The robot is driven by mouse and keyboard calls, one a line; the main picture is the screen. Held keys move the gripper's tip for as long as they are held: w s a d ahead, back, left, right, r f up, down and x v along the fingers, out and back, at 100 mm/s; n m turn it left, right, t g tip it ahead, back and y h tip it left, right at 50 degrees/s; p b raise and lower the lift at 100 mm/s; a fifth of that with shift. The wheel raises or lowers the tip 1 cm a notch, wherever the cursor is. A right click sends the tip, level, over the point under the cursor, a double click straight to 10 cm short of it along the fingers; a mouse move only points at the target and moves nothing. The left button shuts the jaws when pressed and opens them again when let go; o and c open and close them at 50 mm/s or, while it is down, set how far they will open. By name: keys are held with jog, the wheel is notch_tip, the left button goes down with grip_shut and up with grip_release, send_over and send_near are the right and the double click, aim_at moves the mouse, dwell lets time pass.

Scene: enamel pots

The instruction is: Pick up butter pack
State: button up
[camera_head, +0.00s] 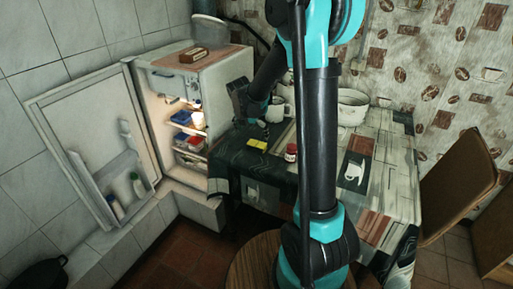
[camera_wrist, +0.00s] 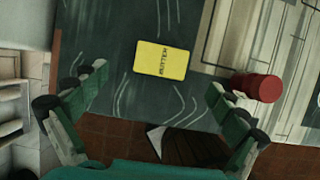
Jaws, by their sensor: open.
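The butter pack (camera_wrist: 161,60) is a small yellow block with dark lettering, lying flat on the patterned tablecloth (camera_wrist: 110,30). In the head view the butter pack (camera_head: 257,144) is near the table's left front edge. My gripper (camera_wrist: 158,100) is open and empty, with its two fingers spread wide. In the wrist view the pack shows ahead of the fingers, between their lines and apart from both. In the head view my gripper (camera_head: 250,108) is above the table's left end, behind the pack, and its fingertips are hard to make out.
A red-lidded jar (camera_head: 291,153) stands right of the pack; its red lid (camera_wrist: 262,87) shows near the right finger. A white mug (camera_head: 275,110) and a white pot (camera_head: 352,106) stand farther back. An open fridge (camera_head: 205,75) is left of the table, its door (camera_head: 85,125) swung out.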

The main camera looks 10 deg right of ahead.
aim_at(256, 143)
jog(key=shift+s+x, duration=0.2)
jog(key=shift+x, duration=1.6)
jog(key=shift+s+x, duration=0.15)
jog(key=shift+x, duration=1.6)
jog(key=shift+f, duration=0.15)
jog(key=c, duration=1.4)
